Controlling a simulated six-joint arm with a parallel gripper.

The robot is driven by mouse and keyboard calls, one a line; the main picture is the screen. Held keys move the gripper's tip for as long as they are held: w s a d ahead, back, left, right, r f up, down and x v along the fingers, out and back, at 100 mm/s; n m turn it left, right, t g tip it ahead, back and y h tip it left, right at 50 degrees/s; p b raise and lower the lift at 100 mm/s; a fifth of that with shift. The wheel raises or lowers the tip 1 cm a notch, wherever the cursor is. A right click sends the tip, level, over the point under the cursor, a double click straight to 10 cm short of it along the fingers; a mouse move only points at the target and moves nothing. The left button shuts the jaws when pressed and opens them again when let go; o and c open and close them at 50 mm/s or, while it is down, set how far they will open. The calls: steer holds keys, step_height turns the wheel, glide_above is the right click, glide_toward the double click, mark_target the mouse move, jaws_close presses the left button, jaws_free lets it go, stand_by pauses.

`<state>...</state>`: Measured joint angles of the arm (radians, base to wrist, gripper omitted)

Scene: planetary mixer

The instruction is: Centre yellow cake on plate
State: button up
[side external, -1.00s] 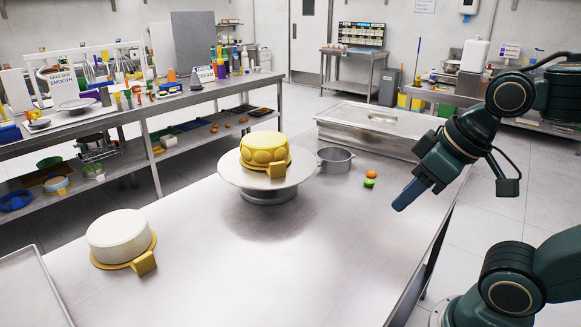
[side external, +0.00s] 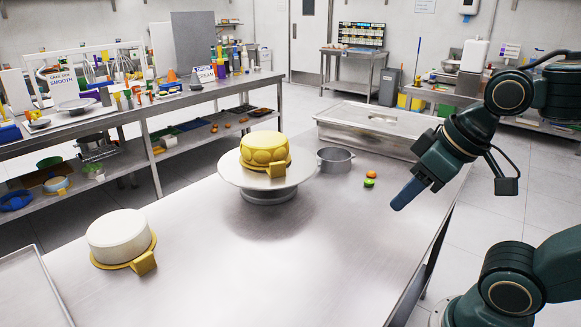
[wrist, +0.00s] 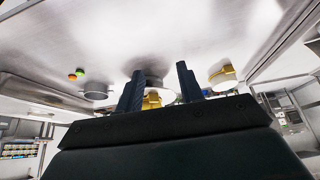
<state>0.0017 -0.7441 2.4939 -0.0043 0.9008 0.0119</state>
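The yellow cake (side external: 265,147), on a gold board with a square tab (side external: 277,171), sits on the round grey plate (side external: 232,178) of a raised stand. It looks slightly toward the plate's back, with more bare plate in front. My gripper (side external: 408,195) is well to the right of the plate, above the table's right side, touching nothing. In the wrist view, the two dark fingers of my gripper (wrist: 159,90) are apart with nothing held. Part of the yellow cake (wrist: 152,99) shows beyond and between them, the rest hidden by my gripper.
A white cake (side external: 118,234) on a gold board stands at the table's front left, near a tray (side external: 32,290). A round metal pan (side external: 335,160) and small orange and green pieces (side external: 370,182) lie between the plate and my gripper. The table's front middle is clear.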

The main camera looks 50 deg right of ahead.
steer(key=w+a+r+m+y, duration=0.1)
steer(key=w+r+m, duration=0.4)
steer(key=w, duration=0.4)
steer(key=m+g+y, duration=0.3)
steer(key=m, duration=1.6)
glide_above(277, 163)
steer(key=s+d, duration=0.1)
steer(key=d, duration=0.2)
step_height(277, 163, down, 9)
steer(key=shift+s+a+f, duration=0.1)
steer(key=shift+a+f, duration=0.05)
steer(key=shift+f, duration=0.05)
steer(key=shift+x, duration=3.6)
steer(key=shift+s, duration=0.1)
steer(key=shift+c, duration=0.3)
jaws_close()
